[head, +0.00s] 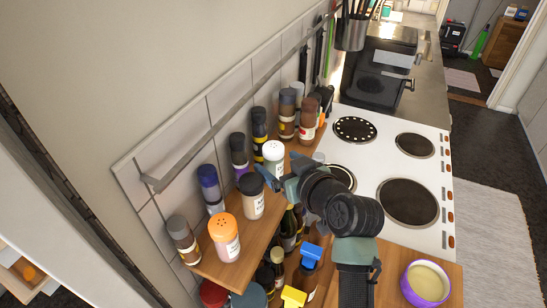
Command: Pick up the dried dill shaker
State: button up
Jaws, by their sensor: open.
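Several spice shakers stand on a narrow wooden shelf (205,266) along the tiled wall. The labels are too small to read, so I cannot tell for sure which is the dried dill shaker. A shaker with a pale perforated cap (273,152) stands just behind my gripper (272,178), its lower part hidden by the gripper.
An orange-capped shaker (224,240) and dark-capped jars (211,190) crowd the shelf. A metal rail (215,125) runs above it. Bottles (278,262) stand below. The white cooker (378,175) lies to the right; a purple-rimmed bowl (428,280) sits on the wooden counter at front right.

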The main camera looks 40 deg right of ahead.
aim_at(279, 162)
jog(key=shift+p+x, duration=0.45)
jog(key=shift+x, duration=1.25)
jog(key=shift+r, duration=0.15)
grip_shut()
